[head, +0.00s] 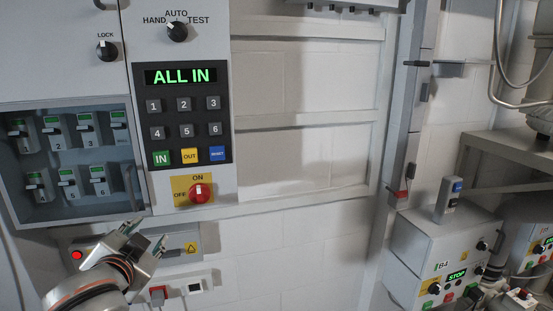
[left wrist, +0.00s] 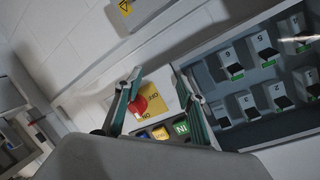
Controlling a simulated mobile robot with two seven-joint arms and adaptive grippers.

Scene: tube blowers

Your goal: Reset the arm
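My left gripper (head: 147,235) is in the lower left of the head view, in front of the wall just below the control cabinet. Its two fingers are spread apart with nothing between them. In the left wrist view the open fingers (left wrist: 158,82) frame the red rotary switch (left wrist: 148,106), which lies beyond them; I see no contact. In the head view this switch (head: 200,193) sits on a yellow ON/OFF plate, above and right of the gripper. The display (head: 181,76) reads "ALL IN" in green. My right gripper is in neither view.
An open breaker box (head: 75,215) with several breakers is left of the keypad (head: 186,118). A grey box (head: 180,247) with a warning label and a small socket (head: 195,286) are by the gripper. Control boxes (head: 430,246) stand at right; the middle wall is clear.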

